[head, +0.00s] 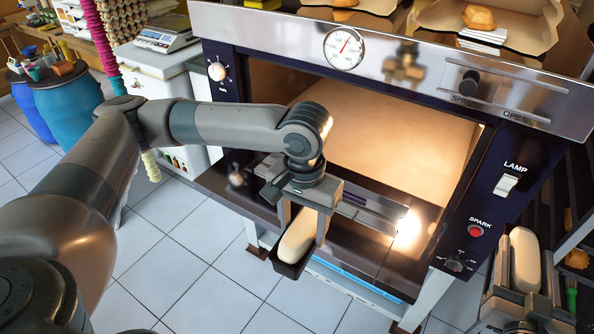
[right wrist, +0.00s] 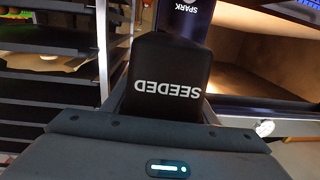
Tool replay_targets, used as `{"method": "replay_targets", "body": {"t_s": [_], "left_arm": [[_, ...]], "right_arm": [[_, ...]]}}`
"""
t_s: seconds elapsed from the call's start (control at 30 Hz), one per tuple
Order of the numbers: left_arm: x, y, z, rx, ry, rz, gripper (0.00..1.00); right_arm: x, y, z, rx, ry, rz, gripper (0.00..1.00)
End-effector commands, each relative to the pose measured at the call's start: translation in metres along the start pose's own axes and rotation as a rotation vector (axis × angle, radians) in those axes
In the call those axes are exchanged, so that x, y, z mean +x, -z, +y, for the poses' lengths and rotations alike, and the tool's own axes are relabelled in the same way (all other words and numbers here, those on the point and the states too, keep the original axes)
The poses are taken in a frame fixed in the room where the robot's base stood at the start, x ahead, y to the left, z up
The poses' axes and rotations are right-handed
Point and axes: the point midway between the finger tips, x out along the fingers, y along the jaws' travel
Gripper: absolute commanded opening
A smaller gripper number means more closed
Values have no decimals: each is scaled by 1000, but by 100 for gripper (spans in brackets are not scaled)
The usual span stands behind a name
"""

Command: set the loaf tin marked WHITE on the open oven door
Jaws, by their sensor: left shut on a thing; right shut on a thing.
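A dark loaf tin (head: 289,268) with pale dough (head: 299,236) in it hangs between the fingers of my left gripper (head: 304,222), over the front edge of the open oven door (head: 362,248). No marking on this tin shows, and I cannot tell if it touches the door. My right gripper (head: 526,292) is shut on another dark loaf tin (head: 508,262) with pale dough, at the lower right. In the right wrist view this tin (right wrist: 168,60) reads SEEDED, upside down. It is held right of the oven, below the SPARK button.
The oven (head: 455,205) has a lit, empty-looking chamber and a dial. Bread in paper-lined trays (head: 525,38) sits on top. A rack (right wrist: 50,85) stands beside the oven. A scale (head: 166,40) and blue barrels (head: 66,100) stand left. The door right of the left tin is clear.

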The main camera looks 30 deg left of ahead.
Motion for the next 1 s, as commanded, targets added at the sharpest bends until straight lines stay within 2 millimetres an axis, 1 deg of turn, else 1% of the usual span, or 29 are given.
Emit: {"method": "replay_targets", "body": {"t_s": [0.17, 0.27, 0.37, 0.47, 0.57, 0.6, 0.7, 0.8, 0.9, 1.0], "left_arm": [[-5, 8, 1, 4, -1, 2, 16], [-11, 21, 1, 10, -1, 0, 16], [-22, 42, 0, 21, -3, -1, 16], [-34, 70, -5, 33, -3, -2, 16], [-48, 101, -14, 46, -5, -4, 16], [-53, 114, -19, 49, -5, -5, 16], [-63, 144, -38, 57, -6, -7, 16], [-68, 167, -62, 63, -6, -8, 16], [-65, 180, -84, 67, -4, -7, 16], [-61, 185, -100, 72, -3, -5, 16]], "right_arm": [[1, 6, -3, -2, 16, 6, 16], [3, 12, -9, -3, 47, 12, 16], [6, 22, -19, -7, 96, 19, 16], [9, 33, -33, -9, 165, 25, 16], [11, 46, -48, -11, 249, 31, 16], [12, 52, -55, -12, 285, 33, 16], [11, 65, -71, -14, 382, 32, 16], [9, 75, -86, -12, 476, 25, 16], [6, 81, -95, -10, 547, 17, 16], [4, 84, -101, -6, 593, 10, 16]]}}
